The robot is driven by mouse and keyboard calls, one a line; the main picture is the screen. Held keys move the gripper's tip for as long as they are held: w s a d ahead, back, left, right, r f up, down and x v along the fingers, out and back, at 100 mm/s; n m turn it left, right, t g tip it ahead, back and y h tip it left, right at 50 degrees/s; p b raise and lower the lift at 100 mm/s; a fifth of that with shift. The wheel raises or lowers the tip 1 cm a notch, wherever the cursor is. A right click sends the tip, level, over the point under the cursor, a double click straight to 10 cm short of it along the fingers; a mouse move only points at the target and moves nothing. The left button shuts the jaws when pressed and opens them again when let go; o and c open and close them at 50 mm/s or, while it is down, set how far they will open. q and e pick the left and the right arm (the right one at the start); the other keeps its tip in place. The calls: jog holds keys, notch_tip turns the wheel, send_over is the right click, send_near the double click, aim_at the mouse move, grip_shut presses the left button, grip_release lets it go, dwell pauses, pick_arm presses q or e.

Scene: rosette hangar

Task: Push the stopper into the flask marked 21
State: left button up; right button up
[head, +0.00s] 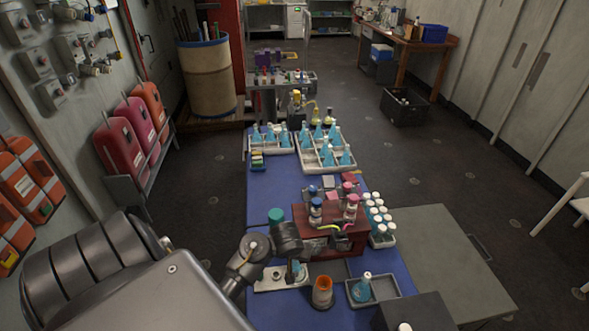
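My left arm comes in from the lower left. Its dark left gripper (297,245) is beside the front of the red-brown rack, above a pale plate (268,281). Its fingertips are too small and dark to tell open from shut. A small blue item (293,268) shows on the plate just under the gripper; its shape is partly hidden. A conical flask with blue liquid (361,289) stands upright in a small grey tray (388,287) to the right; its top looks pale. I cannot read the number 21 on any flask, nor single out its stopper. My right gripper is not in view.
An orange-topped cup (322,290) stands between plate and tray. The red-brown rack (325,243) holds bottles. White-capped vials (378,215) stand right of it. Trays of blue flasks (312,165) are farther back. The blue mat (270,185) is clear between.

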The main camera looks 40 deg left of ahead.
pick_arm(q)
jog(key=shift+f, duration=0.2)
jog(key=o, duration=1)
jog(key=shift+o, duration=0.5)
jog(key=o, duration=0.4)
notch_tip(320, 180, up, 6)
jog(key=p, duration=0.5)
jog(key=shift+f+p, duration=0.2)
jog(key=shift+p, duration=0.1)
